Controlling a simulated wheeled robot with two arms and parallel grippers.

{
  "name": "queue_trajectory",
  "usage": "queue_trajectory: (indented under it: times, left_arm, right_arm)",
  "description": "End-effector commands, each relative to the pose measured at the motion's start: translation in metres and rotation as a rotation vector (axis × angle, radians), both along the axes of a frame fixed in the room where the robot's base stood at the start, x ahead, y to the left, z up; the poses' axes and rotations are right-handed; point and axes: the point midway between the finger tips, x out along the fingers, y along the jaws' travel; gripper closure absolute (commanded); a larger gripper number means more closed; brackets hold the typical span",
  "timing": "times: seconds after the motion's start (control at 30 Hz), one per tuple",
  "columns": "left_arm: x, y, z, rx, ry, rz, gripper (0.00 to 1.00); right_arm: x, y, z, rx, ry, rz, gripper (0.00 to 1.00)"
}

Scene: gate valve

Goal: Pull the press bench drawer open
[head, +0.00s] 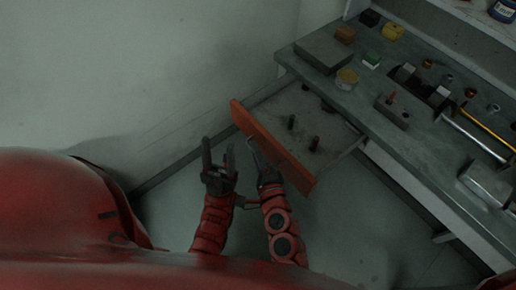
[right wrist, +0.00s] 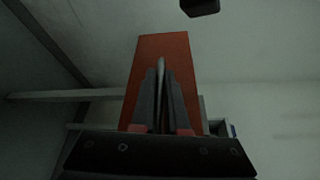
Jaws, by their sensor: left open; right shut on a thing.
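The press bench drawer stands pulled out from under the bench (head: 420,165), with its grey inside (head: 325,145) open to view. Its orange-red front panel (head: 282,155) faces my arms. My right gripper (head: 256,160) is at the front panel, shut on the drawer handle (right wrist: 161,68). In the right wrist view the fingers (right wrist: 160,100) close around the pale handle in front of the orange front panel (right wrist: 152,45). My left gripper (head: 218,158) is open and empty, to the left of the right one and apart from the drawer.
Several small dark items, one a dark peg (head: 315,143), stand in the drawer. The bench top carries a grey block (head: 322,50), a yellow tin (head: 346,79) and metal tools. A wall (head: 140,70) is at the left. The floor (head: 350,215) in front is clear.

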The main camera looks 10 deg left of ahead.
Motion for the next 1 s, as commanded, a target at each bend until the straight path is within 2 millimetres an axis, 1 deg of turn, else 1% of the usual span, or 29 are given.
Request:
queue_trajectory:
  times: [0.3,0.33,0.47,0.8,0.87,1.0]
  left_arm:
    - [0.000,0.000,0.000,0.000,0.000,0.000,0.50]
    - [0.000,0.000,0.000,0.000,0.000,0.000,0.50]
    - [0.000,0.000,0.000,0.000,0.000,0.000,0.50]
    - [0.000,0.000,0.000,0.000,0.000,0.000,0.50]
    - [0.000,0.000,0.000,0.000,0.000,0.000,0.50]
    - [0.000,0.000,0.001,0.000,0.000,0.000,0.50]
  right_arm:
    - [0.000,0.000,-0.001,0.000,0.001,0.000,1.00]
    - [0.000,0.000,0.000,0.000,0.001,0.000,0.82]
    - [0.000,0.000,0.000,0.000,0.001,0.000,0.59]
    - [-0.002,-0.001,0.000,0.001,0.001,0.000,0.58]
    - [-0.006,-0.003,0.000,0.001,0.003,0.000,0.58]
    - [-0.024,-0.015,0.001,0.000,0.002,-0.001,0.58]
